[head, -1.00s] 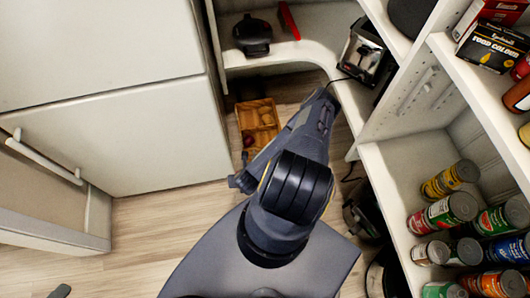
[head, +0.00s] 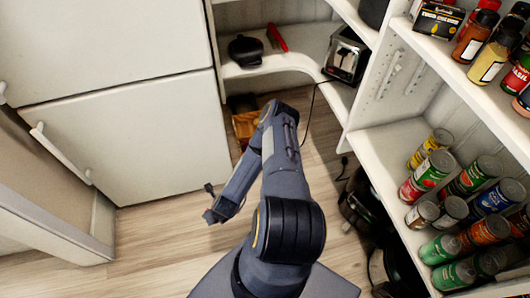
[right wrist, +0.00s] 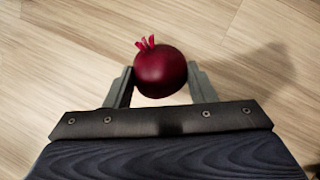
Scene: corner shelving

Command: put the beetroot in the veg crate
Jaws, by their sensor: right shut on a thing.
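The beetroot (right wrist: 160,72) is a round, dark red root with short pink-red stalks. In the right wrist view it sits between the two fingers of my right gripper (right wrist: 160,82), which is shut on it. Bare wood floor shows behind it. In the head view my right arm bends down to the left and its hand end (head: 218,205) is over the floor; the beetroot cannot be made out there. The wooden veg crate (head: 244,122) stands on the floor under the corner shelf, partly hidden by my arm. My left gripper is not in view.
A white fridge (head: 130,140) stands left of the crate. The low corner shelf (head: 295,65) holds a black pan-like item (head: 245,50) and a toaster (head: 345,55). Shelves of cans (head: 430,170) rise on the right. The floor before the crate is clear.

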